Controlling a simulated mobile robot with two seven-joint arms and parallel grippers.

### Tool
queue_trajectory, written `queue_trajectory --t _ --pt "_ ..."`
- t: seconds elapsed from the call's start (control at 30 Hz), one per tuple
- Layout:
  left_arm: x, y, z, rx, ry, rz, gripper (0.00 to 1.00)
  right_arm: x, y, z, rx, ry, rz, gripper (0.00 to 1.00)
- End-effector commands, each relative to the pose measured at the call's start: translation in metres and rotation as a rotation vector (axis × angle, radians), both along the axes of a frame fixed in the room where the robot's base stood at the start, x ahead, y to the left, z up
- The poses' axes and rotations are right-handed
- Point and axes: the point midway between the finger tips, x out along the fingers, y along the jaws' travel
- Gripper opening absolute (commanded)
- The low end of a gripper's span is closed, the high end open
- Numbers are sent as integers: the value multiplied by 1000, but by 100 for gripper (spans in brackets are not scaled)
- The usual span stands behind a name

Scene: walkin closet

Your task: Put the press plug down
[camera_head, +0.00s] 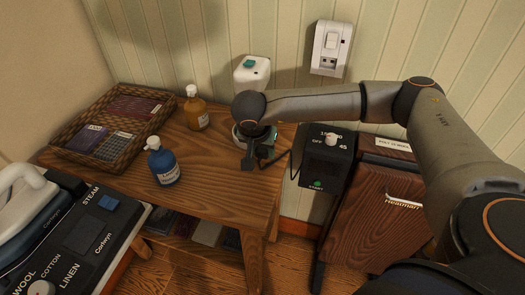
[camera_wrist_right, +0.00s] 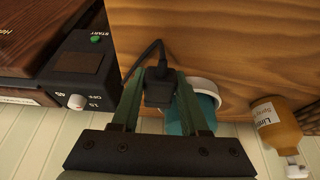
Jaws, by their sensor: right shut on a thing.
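The press plug (camera_wrist_right: 158,88) is a small black plug with a black cable. My right gripper (camera_wrist_right: 160,105) is shut on it, with one finger on each side, in the right wrist view. In the head view the right gripper (camera_head: 254,155) is over the right part of the wooden table (camera_head: 225,200), and the plug is hard to tell from the dark fingers. The cable runs right toward the black press control box (camera_head: 328,163). I cannot tell whether the plug touches the tabletop. My left gripper is not in view.
A blue bottle (camera_head: 162,163), an amber bottle (camera_head: 196,108) and a wicker tray (camera_head: 75,130) stand on the table. A white and teal round object (camera_wrist_right: 205,100) is close beside the gripper. A white outlet (camera_head: 328,48) is on the wall. The front tabletop is clear.

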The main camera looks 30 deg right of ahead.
Motion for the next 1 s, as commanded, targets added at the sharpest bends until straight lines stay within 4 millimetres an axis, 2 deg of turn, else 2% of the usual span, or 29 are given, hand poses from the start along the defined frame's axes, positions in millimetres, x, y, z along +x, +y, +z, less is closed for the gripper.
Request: queue_trajectory --t 0.77,0.8,1.0 --pt "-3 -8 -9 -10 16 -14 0 0 0 -17 0 -2 -1 0" --pt "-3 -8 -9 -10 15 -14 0 0 0 -17 1 -1 -1 46" --pt "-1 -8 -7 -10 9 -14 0 -1 -1 -18 0 2 -2 69"
